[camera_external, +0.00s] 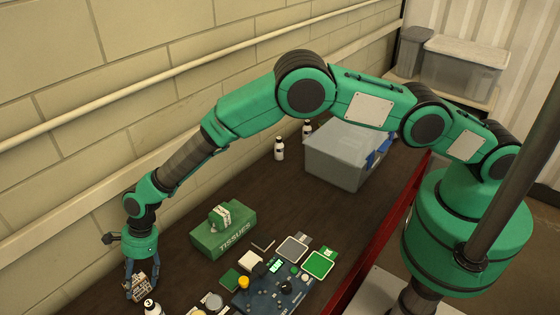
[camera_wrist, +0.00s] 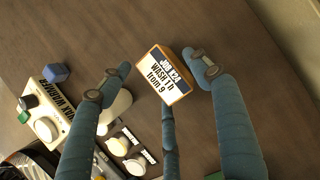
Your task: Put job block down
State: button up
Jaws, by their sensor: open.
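The job block (camera_wrist: 165,76), a small wooden block with a white and dark printed label, sits between the spread fingers of my gripper (camera_wrist: 152,78) in the wrist view. The left and right fingertips are apart, with a gap on the left side; a thin third finger reaches up to the block's lower edge. I cannot tell whether any finger touches it. In the external view my gripper (camera_external: 141,284) is low at the table's left end, around the block (camera_external: 148,286), which is partly hidden by the fingers.
A grey bin (camera_external: 335,160) stands farther back. Bare dark tabletop surrounds the block's upper side.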

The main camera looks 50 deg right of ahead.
jog(key=b+v, duration=0.1)
jog(key=v, duration=0.9)
jog(key=shift+r, duration=0.2)
jog(key=shift+d, duration=0.2)
dwell(0.6)
